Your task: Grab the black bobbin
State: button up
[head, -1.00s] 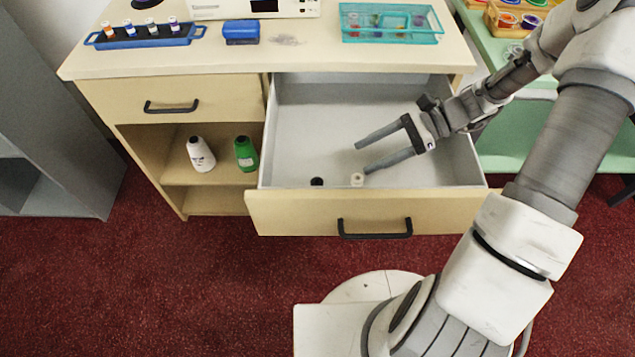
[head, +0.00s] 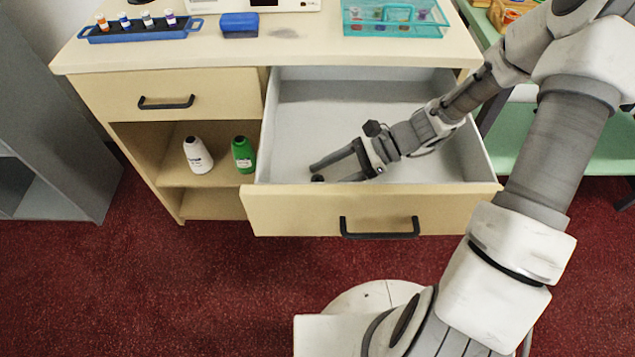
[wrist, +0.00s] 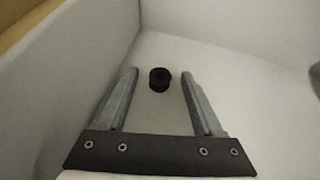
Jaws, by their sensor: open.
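The black bobbin (wrist: 159,79) lies on the drawer floor near the drawer's front left corner. In the wrist view it sits between the fingertips of my gripper (wrist: 159,76), with a gap on each side. In the head view the black bobbin (head: 317,178) shows as a small dark spot at the fingertips. My gripper (head: 326,172) is open and low inside the open drawer (head: 345,120), its fingers pointing left. The white bobbin is not visible now in either view.
The drawer front (head: 290,212) and left side wall are close to my fingers. The back of the drawer is clear. A blue rack (head: 140,31) is on the counter.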

grip_shut()
dwell(0.3)
